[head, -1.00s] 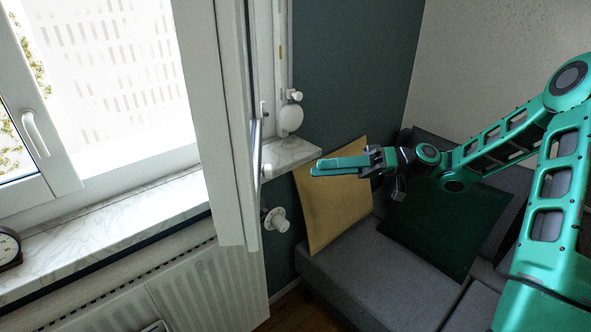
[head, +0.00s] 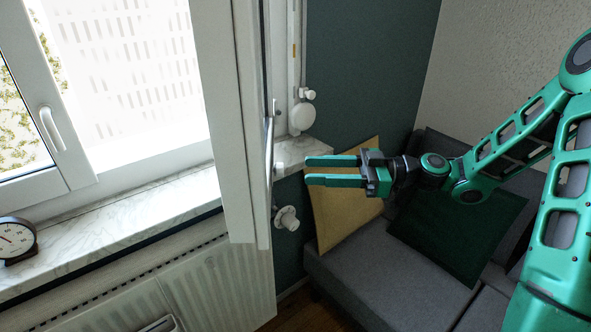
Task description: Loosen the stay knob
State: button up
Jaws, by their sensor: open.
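A small pale knob (head: 279,167) shows low beside the edge of the open white window sash (head: 240,150), just above the end of the sill. It looks like the stay knob, but it is too small to be sure, and I cannot tell how tight it is. The sash hides part of the area behind it. My gripper (head: 307,171) is open and empty, with its two green fingers pointing left toward the knob, one above the other in the picture. The fingertips appear a short way right of the knob, with a visible gap.
A radiator (head: 215,285) with a white valve knob (head: 287,219) is below the sill. A white round fitting (head: 301,117) is on the wall side. A grey sofa (head: 385,285) holds a yellow cushion (head: 335,215) and a green cushion (head: 455,235). A dial clock (head: 17,240) stands left.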

aim_at(278, 170)
jog(key=a, duration=0.6)
jog(key=shift+w+a, duration=0.15)
jog(key=shift+w, duration=0.25)
jog(key=c, duration=1.1)
